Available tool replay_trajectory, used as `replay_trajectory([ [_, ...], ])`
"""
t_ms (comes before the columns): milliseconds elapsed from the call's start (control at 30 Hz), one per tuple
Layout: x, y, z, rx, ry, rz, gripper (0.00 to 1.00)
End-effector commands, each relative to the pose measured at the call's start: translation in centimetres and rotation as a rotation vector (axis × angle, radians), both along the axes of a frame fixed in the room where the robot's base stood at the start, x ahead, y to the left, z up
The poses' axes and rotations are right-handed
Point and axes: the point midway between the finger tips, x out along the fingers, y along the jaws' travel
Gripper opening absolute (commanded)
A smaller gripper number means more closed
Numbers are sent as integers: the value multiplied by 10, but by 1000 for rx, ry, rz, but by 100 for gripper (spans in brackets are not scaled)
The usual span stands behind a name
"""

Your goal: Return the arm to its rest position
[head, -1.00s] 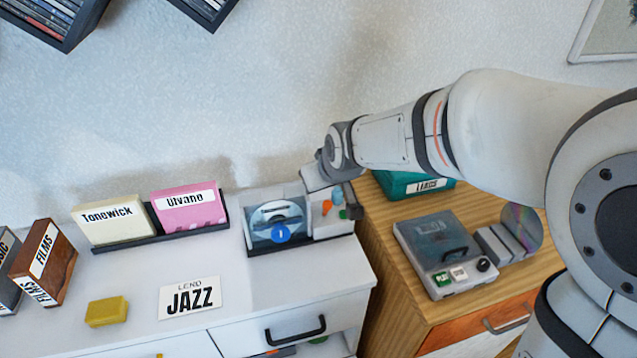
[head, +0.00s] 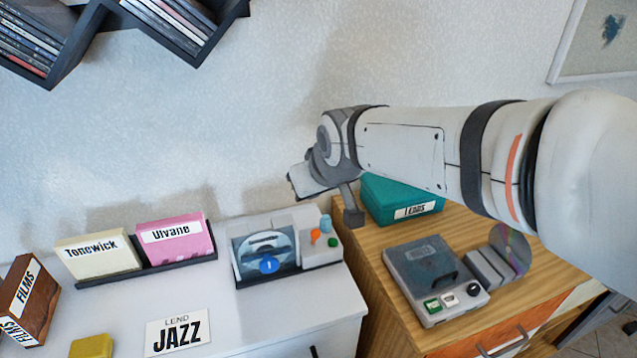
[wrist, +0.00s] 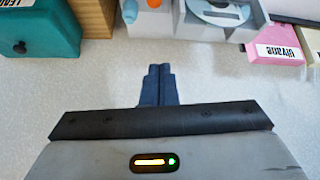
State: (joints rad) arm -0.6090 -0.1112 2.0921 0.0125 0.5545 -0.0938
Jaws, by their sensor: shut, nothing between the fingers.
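My gripper (wrist: 159,84) is shut and empty in the wrist view, its two dark fingers together in front of the pale wall. In the head view my arm reaches in from the right, and the hand hangs in the air above the gap between the white cabinet (head: 240,318) and the wooden cabinet (head: 395,330). The dark finger part (head: 353,208) shows there just left of the teal box (head: 402,200). I cannot tell from the head view whether it touches anything.
A disc holder (head: 268,262) with small coloured pegs stands below the hand. Beside it are a pink case (head: 172,250) and a cream case (head: 92,262). A disc player (head: 432,280) sits on the wooden cabinet. Dark wall shelves (head: 205,42) hang upper left; the wall between is clear.

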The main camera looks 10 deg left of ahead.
Motion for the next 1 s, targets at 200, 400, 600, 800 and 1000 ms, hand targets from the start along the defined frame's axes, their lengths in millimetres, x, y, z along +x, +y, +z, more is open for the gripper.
replay_trajectory([
  [200,0,-1,0,0,0,-1,0],
  [400,0,-19,-1,-8,16,-37,0],
  [600,-24,-123,-13,-53,122,-251,0],
  [800,-83,-221,-35,-86,269,-507,0],
  [1000,-128,-262,-50,-94,362,-653,0],
])
